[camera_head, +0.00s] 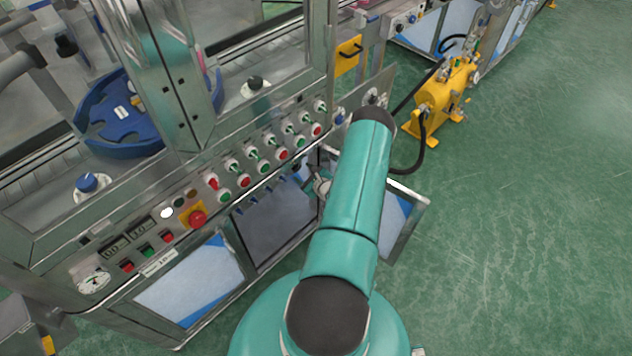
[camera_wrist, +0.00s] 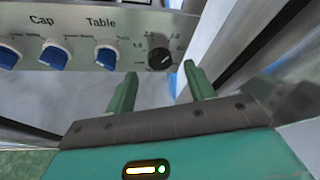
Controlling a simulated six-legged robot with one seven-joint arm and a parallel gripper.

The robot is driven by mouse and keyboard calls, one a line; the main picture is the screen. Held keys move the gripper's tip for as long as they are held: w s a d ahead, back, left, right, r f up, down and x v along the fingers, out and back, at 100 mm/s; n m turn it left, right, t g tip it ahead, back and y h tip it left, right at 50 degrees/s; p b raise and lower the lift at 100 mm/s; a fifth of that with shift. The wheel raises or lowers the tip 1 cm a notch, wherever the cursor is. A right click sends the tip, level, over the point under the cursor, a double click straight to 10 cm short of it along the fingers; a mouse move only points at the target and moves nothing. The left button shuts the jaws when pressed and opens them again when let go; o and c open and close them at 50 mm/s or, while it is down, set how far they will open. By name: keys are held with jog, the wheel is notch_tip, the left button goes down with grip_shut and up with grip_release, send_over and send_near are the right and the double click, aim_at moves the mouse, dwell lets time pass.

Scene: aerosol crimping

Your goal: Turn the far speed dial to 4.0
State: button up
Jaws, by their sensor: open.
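A black round dial (camera_wrist: 159,58) with a number scale around it sits at the right end of a metal panel in the wrist view. Its pointer is too small to read surely. My gripper (camera_wrist: 157,73) is open and empty, with its two green fingers apart just below the dial in the picture. The dial shows in the gap between the fingertips, and no contact is visible. In the head view my teal arm reaches toward the right end of the machine, and the arm hides the gripper there.
Blue knobs (camera_wrist: 106,57) labelled Cap and Table stand left of the dial. The machine's front panel has a red stop button (camera_head: 197,218) and several switches. An open cabinet door (camera_head: 402,222) stands beside my arm. A yellow pump unit (camera_head: 440,98) stands on the floor behind; green floor at right is clear.

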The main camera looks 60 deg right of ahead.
jog(key=v, duration=1)
jog(key=n+t+y, duration=0.1)
jog(key=n+t, duration=0.4)
jog(key=n, duration=1.7)
send_near(297, 169)
jog(key=x, duration=0.8)
jog(key=shift+w+f, duration=0.15)
jog(key=shift+w, duration=0.1)
